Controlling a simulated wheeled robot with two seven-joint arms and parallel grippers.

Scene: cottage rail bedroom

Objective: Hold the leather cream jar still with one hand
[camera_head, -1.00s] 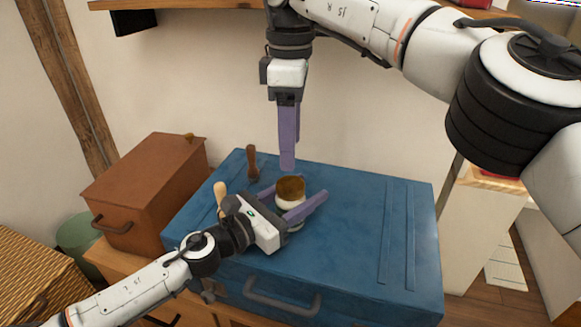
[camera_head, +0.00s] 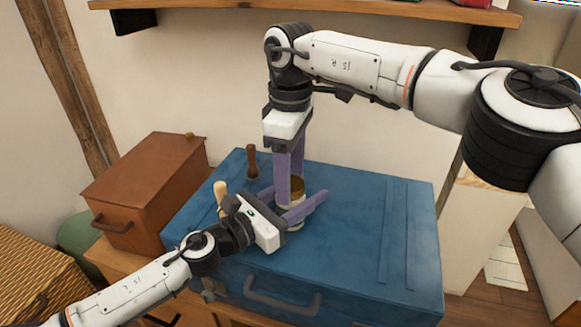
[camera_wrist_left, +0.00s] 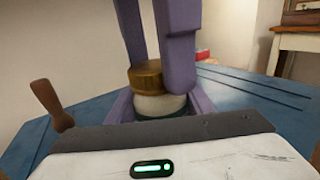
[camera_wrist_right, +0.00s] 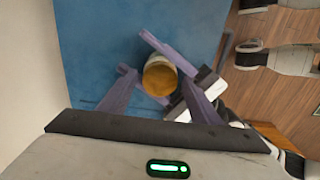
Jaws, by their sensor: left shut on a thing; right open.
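The leather cream jar, with a brown-gold lid (camera_head: 298,184) and a white body (camera_wrist_left: 158,106), stands upright on the blue trunk (camera_head: 360,215). My left gripper (camera_head: 294,200) is shut on the jar's lower body from the front, low over the trunk. My right gripper (camera_head: 290,186) points straight down from above, open, its fingers on either side of the lid. In the right wrist view the lid (camera_wrist_right: 160,78) lies between the right fingertips; I cannot tell whether they touch it.
A dark brown handle (camera_head: 252,162) and a pale wooden handle (camera_head: 221,194) stand on the trunk left of the jar. A brown case (camera_head: 145,190) is at the left. A wall shelf (camera_head: 210,8) is above. The trunk's right half is clear.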

